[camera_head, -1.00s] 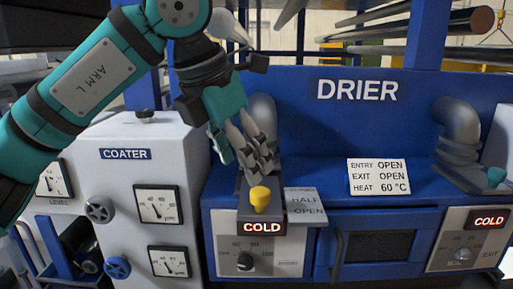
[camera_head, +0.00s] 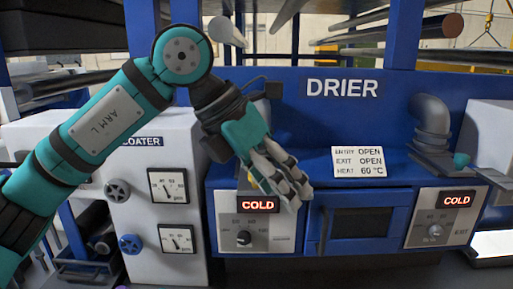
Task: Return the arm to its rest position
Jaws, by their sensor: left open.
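My left arm comes in from the left, with a teal link marked ARM L. My left gripper (camera_head: 289,187) is in front of the blue drier (camera_head: 390,120), above its left-hand control panel. Its grey fingers point down and to the right, and they look open and empty. The gripper covers most of the yellow knob on top of the panel and the half-open plate beside it. My right gripper is not in view.
The white coater (camera_head: 98,133) stands at the left with gauges and hand wheels. A card (camera_head: 359,161) on the drier reads entry open, exit open, heat 60 °C. Two red COLD displays show, at left (camera_head: 258,205) and right (camera_head: 457,200). Rollers lie on racks behind.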

